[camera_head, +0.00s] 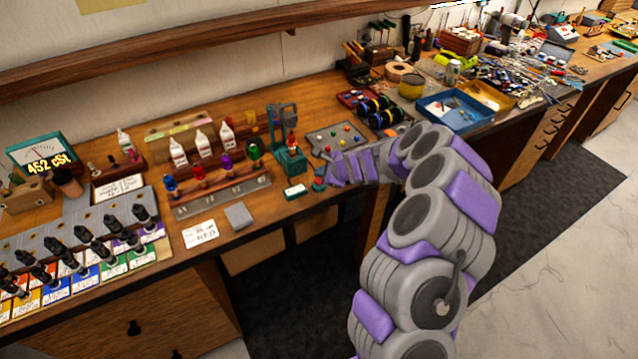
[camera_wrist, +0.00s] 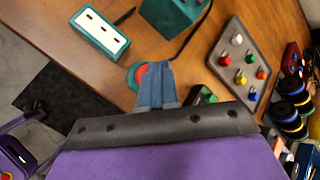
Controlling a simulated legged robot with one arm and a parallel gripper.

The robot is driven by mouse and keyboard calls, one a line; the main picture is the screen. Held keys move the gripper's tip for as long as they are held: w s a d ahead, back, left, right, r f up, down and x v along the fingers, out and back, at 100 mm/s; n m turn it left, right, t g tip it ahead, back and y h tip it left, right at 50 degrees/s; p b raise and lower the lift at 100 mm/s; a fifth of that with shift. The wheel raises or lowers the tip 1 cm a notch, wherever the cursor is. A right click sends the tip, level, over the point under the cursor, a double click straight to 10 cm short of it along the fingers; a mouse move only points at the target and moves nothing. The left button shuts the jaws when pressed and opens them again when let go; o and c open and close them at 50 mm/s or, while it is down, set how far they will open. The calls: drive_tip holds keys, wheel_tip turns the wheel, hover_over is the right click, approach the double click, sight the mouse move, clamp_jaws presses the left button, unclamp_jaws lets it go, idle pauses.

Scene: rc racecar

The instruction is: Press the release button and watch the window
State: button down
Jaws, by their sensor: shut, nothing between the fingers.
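A red button on a round teal base (camera_wrist: 138,76) shows in the wrist view, partly hidden by my fingers. My gripper (camera_wrist: 155,70) is shut and empty, its blue-grey fingertips overlapping the button; I cannot tell whether they press it. In the head view my gripper (camera_head: 332,172) is at the bench's front edge, by the small teal button base (camera_head: 319,184). A teal box with a white, slotted face (camera_wrist: 101,32) lies left of the button; it also shows in the head view (camera_head: 295,191). I cannot tell whether this face is the window.
A green stand (camera_head: 290,160) holds a red-topped part behind the button. A grey tray with coloured knobs (camera_head: 335,139) lies behind my gripper. A rack of coloured shocks (camera_head: 220,187) stands left. A teal meter (camera_head: 42,152) reads 452 cSt at far left.

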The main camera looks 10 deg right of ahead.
drive_tip(key=shift+d, duration=0.25)
drive_tip(key=shift+a, duration=0.95)
drive_tip(key=shift+d, duration=0.75)
drive_tip(key=shift+a, duration=0.55)
drive_tip(key=shift+d, duration=0.45)
drive_tip(key=shift+a+f, duration=0.3)
drive_tip(key=shift+a, duration=0.2)
drive_tip(key=shift+d, duration=0.15)
